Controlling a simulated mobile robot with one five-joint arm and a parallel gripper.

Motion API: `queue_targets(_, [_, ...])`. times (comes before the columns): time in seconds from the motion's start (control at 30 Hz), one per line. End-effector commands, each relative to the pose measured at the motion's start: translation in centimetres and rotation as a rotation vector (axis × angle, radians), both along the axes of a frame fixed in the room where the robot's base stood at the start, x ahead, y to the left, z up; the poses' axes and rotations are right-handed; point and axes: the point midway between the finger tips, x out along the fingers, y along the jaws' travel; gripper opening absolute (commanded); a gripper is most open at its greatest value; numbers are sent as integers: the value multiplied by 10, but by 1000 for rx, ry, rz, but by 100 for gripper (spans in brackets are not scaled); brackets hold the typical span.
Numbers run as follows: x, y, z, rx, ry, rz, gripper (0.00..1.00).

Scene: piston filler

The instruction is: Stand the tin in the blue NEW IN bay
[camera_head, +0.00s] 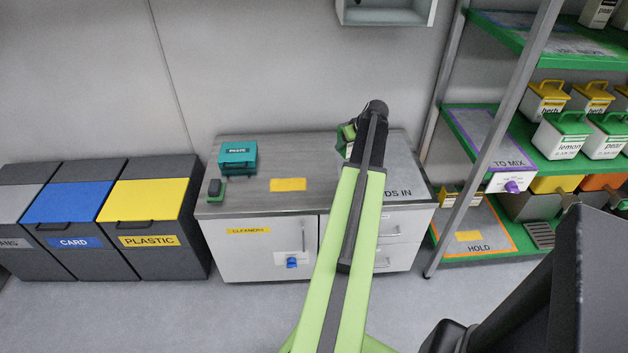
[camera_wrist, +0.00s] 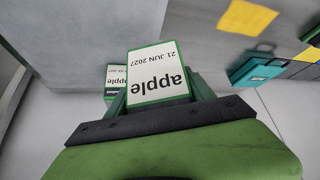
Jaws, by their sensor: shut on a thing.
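The tin (camera_wrist: 156,68), white with green edges and an upside-down label reading apple, 21 JUN 2027, is between the jaws of my gripper (camera_wrist: 160,94) in the wrist view. The gripper is shut on it. In the head view my arm hides most of the gripper and tin over the right part of the counter; I cannot tell whether the tin touches the counter. A second apple tin (camera_wrist: 116,76) is just behind and left of it in the wrist view. A blue-edged mat (camera_head: 515,20) lies on the top green shelf at the right; no NEW IN wording is legible.
The counter (camera_head: 300,202) bears a teal PASTE box (camera_head: 238,155), a yellow patch (camera_head: 288,184) and partly hidden lettering ending DS IN. A grey post (camera_head: 503,120) fronts the rack. The TO MIX mat (camera_head: 488,135) looks empty; lemon and pear tins (camera_head: 561,138) stand beside it.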

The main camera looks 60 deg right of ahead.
Motion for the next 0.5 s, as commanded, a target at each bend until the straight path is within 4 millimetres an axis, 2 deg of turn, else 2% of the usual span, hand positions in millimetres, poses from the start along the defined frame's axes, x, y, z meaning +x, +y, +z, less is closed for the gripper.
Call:
queue_targets(0.03, [-9, -1, -10, 0, -1, -8, 0])
queue_targets(0.1, [-15, -2, -11, 0, -1, -12, 0])
queue_targets(0.27, [-12, -2, -13, 0, -1, -12, 0])
queue_targets(0.37, [4, 0, -27, 0, -1, -10, 0])
queue_targets(0.5, [40, 4, -51, 0, -1, -9, 0])
